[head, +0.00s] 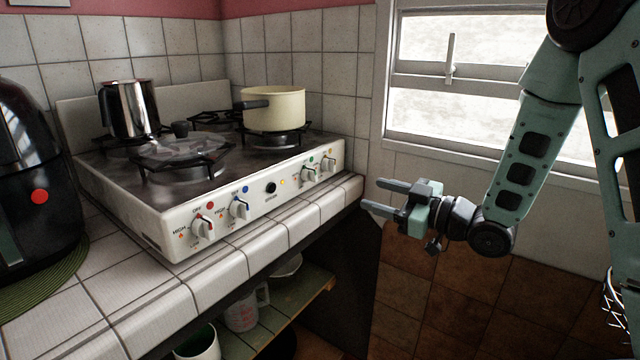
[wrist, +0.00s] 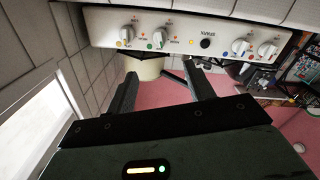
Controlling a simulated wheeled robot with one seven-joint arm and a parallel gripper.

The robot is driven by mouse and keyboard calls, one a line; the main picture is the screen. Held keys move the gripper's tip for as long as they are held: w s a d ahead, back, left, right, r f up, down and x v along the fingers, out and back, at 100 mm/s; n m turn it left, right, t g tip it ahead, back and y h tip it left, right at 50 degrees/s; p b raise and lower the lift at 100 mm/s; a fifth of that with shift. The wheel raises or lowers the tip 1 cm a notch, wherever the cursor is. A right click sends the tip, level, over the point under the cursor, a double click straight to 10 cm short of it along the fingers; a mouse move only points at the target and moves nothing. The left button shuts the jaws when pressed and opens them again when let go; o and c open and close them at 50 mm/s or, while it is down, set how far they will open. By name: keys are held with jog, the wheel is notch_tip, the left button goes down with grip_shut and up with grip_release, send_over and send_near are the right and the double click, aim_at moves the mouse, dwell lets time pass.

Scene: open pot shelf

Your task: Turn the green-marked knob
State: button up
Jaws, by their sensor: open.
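The green-marked knob (head: 309,173) is a white knob on the front panel of the stove (head: 150,215), under a small green dot. It is the left one of the right-hand pair. It also shows upside down in the wrist view (wrist: 159,39), beyond my fingertips and roughly between them. My gripper (head: 370,193) is open and empty, right of the panel and lower than the knob. Its fingers also show in the wrist view (wrist: 160,70), apart from the panel.
An orange-marked knob (head: 328,164) sits close beside the green one. A black spark button (head: 271,188), a blue-marked knob (head: 239,208) and a red-marked knob (head: 202,227) lie left. The tiled counter edge (head: 300,225) runs below the panel.

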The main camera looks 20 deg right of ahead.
aim_at(316, 177)
jog(key=p+x, duration=0.1)
jog(key=x, duration=1.5)
jog(key=shift+f, duration=0.1)
jog(key=c, duration=1)
